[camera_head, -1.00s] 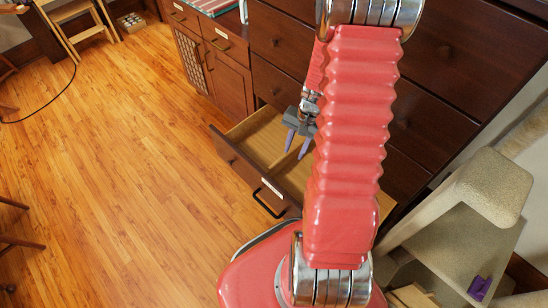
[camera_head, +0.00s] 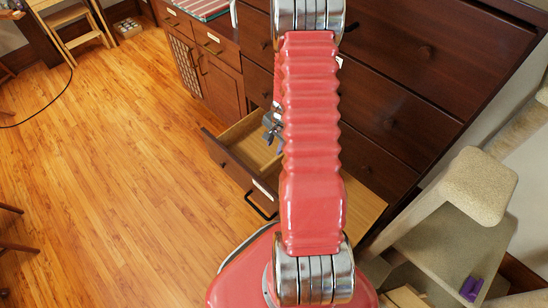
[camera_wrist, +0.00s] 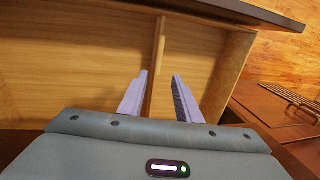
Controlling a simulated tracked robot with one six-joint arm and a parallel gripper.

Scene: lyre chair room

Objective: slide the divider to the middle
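The open drawer (camera_head: 228,163) has a dark front and a light wooden inside. In the wrist view, the divider (camera_wrist: 158,50) is a thin light wooden strip across the drawer, nearer the right side wall (camera_wrist: 236,58) than the left end, which runs out of frame. My gripper (camera_wrist: 160,78) is open, with one lilac finger on each side of the divider. The left finger is close to it; a gap shows at the right. I cannot tell whether either finger touches it. In the head view, my gripper (camera_head: 272,130) is over the drawer, its fingertips mostly hidden.
Dark cabinet drawers (camera_head: 395,115) rise behind the open drawer. A beige carpeted cat tree (camera_head: 478,187) stands at the right with a purple object (camera_head: 471,288) on it. The wooden floor (camera_head: 105,180) is clear at the left.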

